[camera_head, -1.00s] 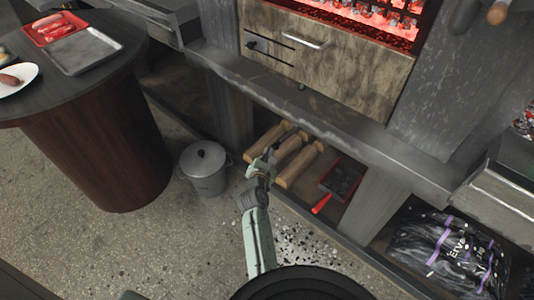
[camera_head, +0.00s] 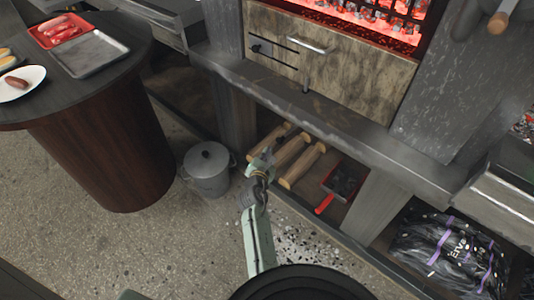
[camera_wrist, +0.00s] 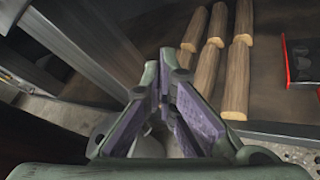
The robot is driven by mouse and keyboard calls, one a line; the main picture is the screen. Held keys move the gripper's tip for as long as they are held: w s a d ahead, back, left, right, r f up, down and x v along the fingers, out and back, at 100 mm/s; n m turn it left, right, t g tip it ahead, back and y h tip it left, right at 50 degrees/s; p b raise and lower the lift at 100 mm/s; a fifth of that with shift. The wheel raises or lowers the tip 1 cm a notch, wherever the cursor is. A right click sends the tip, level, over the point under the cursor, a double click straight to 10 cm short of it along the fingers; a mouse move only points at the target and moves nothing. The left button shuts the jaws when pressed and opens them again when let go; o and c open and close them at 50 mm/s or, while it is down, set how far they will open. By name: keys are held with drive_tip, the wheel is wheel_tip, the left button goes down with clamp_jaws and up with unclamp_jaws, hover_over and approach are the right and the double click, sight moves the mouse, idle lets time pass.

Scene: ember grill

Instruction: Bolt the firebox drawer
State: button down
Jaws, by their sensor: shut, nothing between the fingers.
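The firebox drawer (camera_head: 355,66) has a mottled brown-grey front below the glowing fire, in the head view. A silvery bar handle (camera_head: 307,46) is on its front. A small dark knob (camera_head: 257,49) sits at its left, beside dark horizontal slots. I cannot tell whether the drawer is fully in. A thin dark peg (camera_head: 305,82) shows at its lower edge. My gripper (camera_head: 268,155) is shut and empty, low in front of the shelf opening, well below the drawer. In the wrist view its fingers (camera_wrist: 174,62) meet at the tips; the drawer is not identifiable there.
A stone ledge (camera_head: 350,142) runs between my gripper and the drawer. Below it lie split logs (camera_head: 302,167) and a red-handled coal shovel (camera_head: 340,180). A lidded grey pot (camera_head: 206,170) stands left of my gripper. A round table (camera_head: 100,90) is farther left. A charcoal bag (camera_head: 450,250) lies right.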

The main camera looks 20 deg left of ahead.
drive_tip(key=v, duration=1)
